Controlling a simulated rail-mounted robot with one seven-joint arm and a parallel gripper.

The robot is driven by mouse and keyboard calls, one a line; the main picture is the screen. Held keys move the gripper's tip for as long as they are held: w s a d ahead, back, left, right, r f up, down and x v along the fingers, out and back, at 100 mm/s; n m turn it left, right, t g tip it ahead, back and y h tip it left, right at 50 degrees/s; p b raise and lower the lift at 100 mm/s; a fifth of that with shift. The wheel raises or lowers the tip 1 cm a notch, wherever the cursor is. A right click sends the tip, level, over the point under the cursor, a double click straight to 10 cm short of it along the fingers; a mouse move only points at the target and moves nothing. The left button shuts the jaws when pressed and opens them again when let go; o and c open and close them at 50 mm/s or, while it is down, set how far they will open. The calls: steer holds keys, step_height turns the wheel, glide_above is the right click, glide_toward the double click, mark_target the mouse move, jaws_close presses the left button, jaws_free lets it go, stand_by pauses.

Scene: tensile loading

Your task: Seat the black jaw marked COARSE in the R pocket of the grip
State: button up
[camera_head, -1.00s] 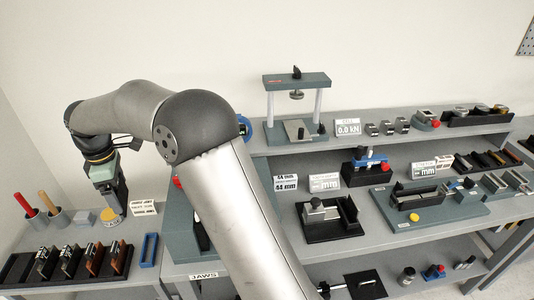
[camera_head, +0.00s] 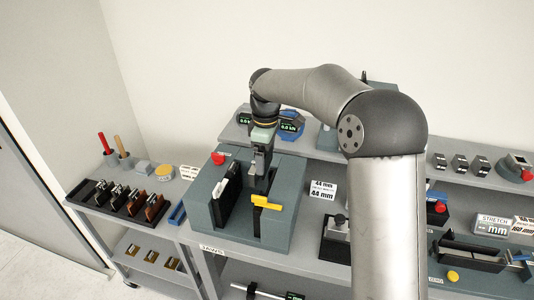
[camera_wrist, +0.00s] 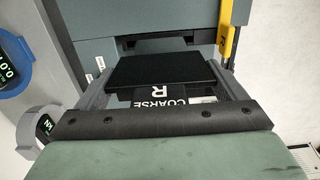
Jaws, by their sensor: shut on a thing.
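My gripper (camera_head: 258,178) points down over the slot of the blue-grey grip (camera_head: 278,232) in the head view. In the wrist view my gripper (camera_wrist: 167,80) is shut on the black jaw (camera_wrist: 165,68), whose label reads COARSE and R. The jaw lies between the two fingers, with a plain black face toward the camera. In the head view the held jaw is small and mostly hidden, so I cannot tell whether it touches a pocket. A black plate with a pale edge (camera_head: 226,198) stands on the left side of the grip's slot.
A yellow lever (camera_head: 266,203) sits at the slot's right side, close to my gripper; it also shows in the wrist view (camera_wrist: 228,40). A red button (camera_head: 218,158) is on the grip's back left. A jaw tray (camera_head: 88,210) stands left. Round displays (camera_head: 290,124) stand behind.

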mark_target(266, 173)
steer(key=shift+r, duration=0.15)
steer(key=shift+d+f+b, duration=0.1)
steer(key=shift+f+b, duration=0.8)
steer(key=shift+f, duration=1.1)
steer(key=shift+f+b, duration=0.95)
steer(key=shift+f, duration=0.95)
steer(key=o, duration=1.4)
steer(key=shift+f, duration=0.1)
step_height(266, 173, up, 17)
steer(key=shift+f+b, duration=0.1)
steer(key=shift+b, duration=0.4)
steer(key=shift+r, duration=0.45)
steer(key=shift+s+d, duration=0.1)
